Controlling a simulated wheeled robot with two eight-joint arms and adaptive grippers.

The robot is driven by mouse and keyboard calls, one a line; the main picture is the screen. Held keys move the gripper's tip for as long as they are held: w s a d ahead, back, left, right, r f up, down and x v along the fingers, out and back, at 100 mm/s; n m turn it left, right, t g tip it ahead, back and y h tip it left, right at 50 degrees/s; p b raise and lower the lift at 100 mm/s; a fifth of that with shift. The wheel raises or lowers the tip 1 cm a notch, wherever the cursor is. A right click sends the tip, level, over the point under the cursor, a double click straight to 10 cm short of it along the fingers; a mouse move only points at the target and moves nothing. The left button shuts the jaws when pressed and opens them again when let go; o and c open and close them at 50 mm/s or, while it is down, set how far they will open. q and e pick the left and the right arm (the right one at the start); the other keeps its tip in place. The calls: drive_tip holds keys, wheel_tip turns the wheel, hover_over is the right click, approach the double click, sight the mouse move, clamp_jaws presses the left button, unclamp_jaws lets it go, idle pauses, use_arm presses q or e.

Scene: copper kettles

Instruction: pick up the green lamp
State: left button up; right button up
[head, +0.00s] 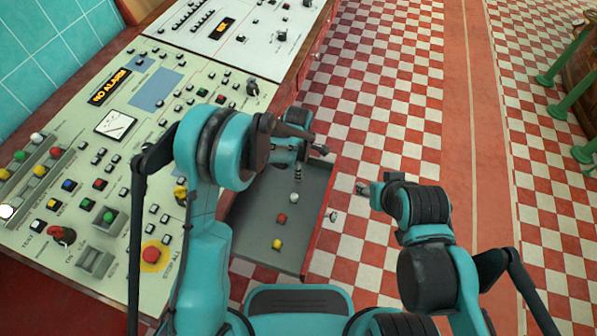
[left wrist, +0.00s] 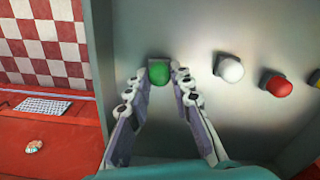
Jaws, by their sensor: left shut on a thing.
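The green lamp (left wrist: 158,72) shows in the left wrist view as a round green cap between the two fingertips of my left gripper (left wrist: 160,84). The left gripper is shut on it. In the head view my left gripper (head: 298,172) points down over the far part of the open drawer (head: 258,212), and the lamp is hidden there. I cannot tell whether the lamp still touches the drawer floor. My right gripper (head: 364,188) is outside the drawer, to its right, over the checkered floor; its fingers are too small to read.
In the drawer, a white lamp (head: 294,197), a red lamp (head: 282,218) and a yellow lamp (head: 277,244) stand in a row. The control console (head: 130,130), with lamps and buttons, is to the left. The checkered floor (head: 370,120) to the right is clear.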

use_arm(q)
wheel_tip(320, 180, up, 4)
drive_tip(key=shift+r+p, duration=0.2)
drive_tip(key=shift+p, duration=0.8)
drive_tip(key=s+d+r+p, duration=0.1)
drive_tip(key=d+r, duration=0.1)
drive_tip(key=d, duration=0.1)
drive_tip(key=d+r+p, duration=0.1)
drive_tip(key=d+r, duration=0.1)
drive_tip(key=d, duration=0.2)
drive_tip(key=s+d+r+p, duration=0.1)
drive_tip(key=d+r, duration=0.1)
drive_tip(key=d, duration=0.2)
drive_tip(key=shift+s+d+r, duration=0.1)
drive_tip(key=shift+s+d, duration=0.05)
drive_tip(key=shift+s, duration=0.2)
